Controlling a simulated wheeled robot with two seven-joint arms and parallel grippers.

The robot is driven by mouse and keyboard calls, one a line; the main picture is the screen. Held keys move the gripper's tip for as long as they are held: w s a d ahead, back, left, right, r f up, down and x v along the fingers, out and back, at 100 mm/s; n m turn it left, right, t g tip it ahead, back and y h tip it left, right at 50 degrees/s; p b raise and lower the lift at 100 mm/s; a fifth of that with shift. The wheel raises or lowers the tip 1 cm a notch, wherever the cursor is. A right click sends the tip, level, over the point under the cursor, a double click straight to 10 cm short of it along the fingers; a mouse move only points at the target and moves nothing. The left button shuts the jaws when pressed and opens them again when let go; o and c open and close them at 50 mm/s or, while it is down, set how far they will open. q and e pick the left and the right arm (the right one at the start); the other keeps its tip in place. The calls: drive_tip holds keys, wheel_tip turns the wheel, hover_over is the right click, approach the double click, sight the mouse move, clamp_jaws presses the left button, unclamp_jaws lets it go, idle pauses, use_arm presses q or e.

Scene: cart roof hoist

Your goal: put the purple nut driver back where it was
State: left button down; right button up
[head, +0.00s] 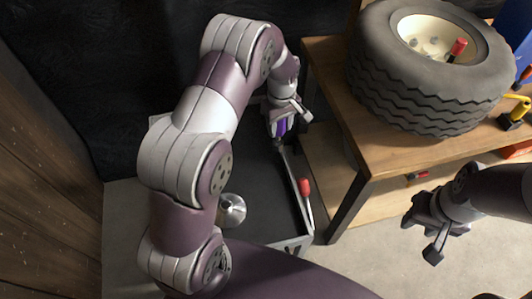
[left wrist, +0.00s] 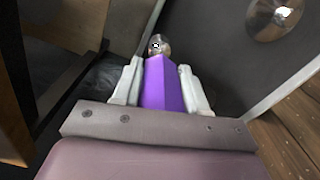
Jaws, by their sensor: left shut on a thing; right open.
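The purple nut driver (head: 281,128) is in my left gripper (head: 284,116), above the far right part of a dark cart tray (head: 262,180). In the left wrist view, its purple handle (left wrist: 163,85) sits between the two pale fingers of my left gripper (left wrist: 160,88), which are shut on it. A round metal end (left wrist: 158,45) shows beyond the handle. Whether the driver touches the tray or its edge cannot be told. My right gripper (head: 428,226) is open and empty over the floor at right.
A red-handled screwdriver (head: 305,187) lies along the tray's right side. A round metal piece (head: 231,210) sits in the tray. A wooden workbench (head: 335,110) with a large tyre (head: 425,85) stands close to the right. A dark wall is behind; the floor at right is clear.

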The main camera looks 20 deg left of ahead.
use_arm(q)
drive_tip(key=s+a+f+b, duration=0.1)
drive_tip(key=s+a+f, duration=0.1)
drive_tip(key=f, duration=0.4)
drive_tip(key=shift+s+a+f, duration=0.15)
drive_tip(key=shift+s+f, duration=0.2)
drive_tip(key=shift+s, duration=0.35)
drive_tip(key=shift+f, duration=0.1)
drive_tip(key=c, duration=0.6)
unclamp_jaws()
wheel_tip(320, 180, up, 12)
drive_tip(key=p, duration=0.2)
drive_tip(key=s+d+r+m+t, duration=0.1)
drive_tip(key=s+d+r+m, duration=0.15)
drive_tip(key=s+m, duration=0.4)
drive_tip(key=s+d+r+m, duration=0.1)
drive_tip(key=s+r+m, duration=0.3)
drive_tip(key=s, duration=0.6)
wheel_tip(320, 180, up, 16)
drive_tip(key=p, duration=1.6)
drive_tip(key=shift+p, duration=0.3)
